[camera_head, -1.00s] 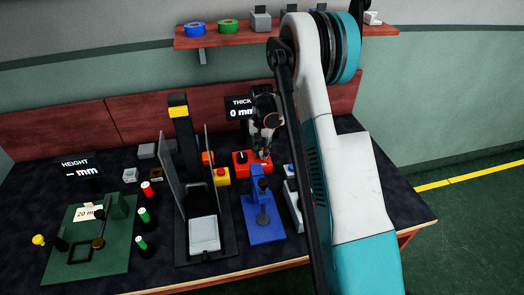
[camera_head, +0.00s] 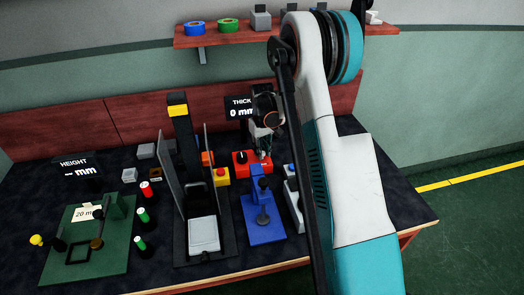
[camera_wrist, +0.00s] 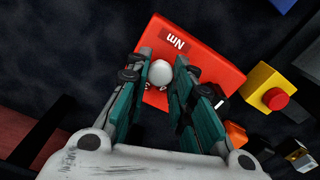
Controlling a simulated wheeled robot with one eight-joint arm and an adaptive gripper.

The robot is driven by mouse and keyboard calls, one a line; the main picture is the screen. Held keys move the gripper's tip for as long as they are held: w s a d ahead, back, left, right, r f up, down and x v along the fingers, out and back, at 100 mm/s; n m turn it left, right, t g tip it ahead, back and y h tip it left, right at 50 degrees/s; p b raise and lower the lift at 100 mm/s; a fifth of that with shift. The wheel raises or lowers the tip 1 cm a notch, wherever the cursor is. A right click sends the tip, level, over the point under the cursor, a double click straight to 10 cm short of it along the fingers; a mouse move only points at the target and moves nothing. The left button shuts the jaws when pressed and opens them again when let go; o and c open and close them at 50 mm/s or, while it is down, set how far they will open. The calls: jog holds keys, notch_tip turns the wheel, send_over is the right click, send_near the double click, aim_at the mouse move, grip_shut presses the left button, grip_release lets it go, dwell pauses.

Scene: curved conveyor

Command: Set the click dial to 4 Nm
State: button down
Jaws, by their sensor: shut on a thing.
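A red box (camera_head: 240,167) stands on the dark bench, with an "Nm" label on top. It fills the middle of the wrist view (camera_wrist: 205,62). A black knob (camera_head: 240,157) with a pale mark sits on its left part in the head view; in the wrist view the knob (camera_wrist: 221,101) is partly covered by a finger. My gripper (camera_head: 264,156) is down at the box's right part. In the wrist view my gripper (camera_wrist: 159,82) is shut around a pale round knob (camera_wrist: 159,70) on the box. I cannot read any number or dial setting.
A yellow box with a red button (camera_head: 220,174) stands close by on the left. A blue clamp-like fixture (camera_head: 265,232) is in front, and a tall black stand (camera_head: 183,140) is further left. A "THICK" display (camera_head: 238,107) stands behind.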

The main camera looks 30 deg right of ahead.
jog(key=n, duration=0.5)
jog(key=shift+n, duration=0.3)
dwell(0.4)
jog(key=c, duration=1.4)
grip_release()
jog(key=shift+o, duration=0.2)
notch_tip(320, 180, up, 12)
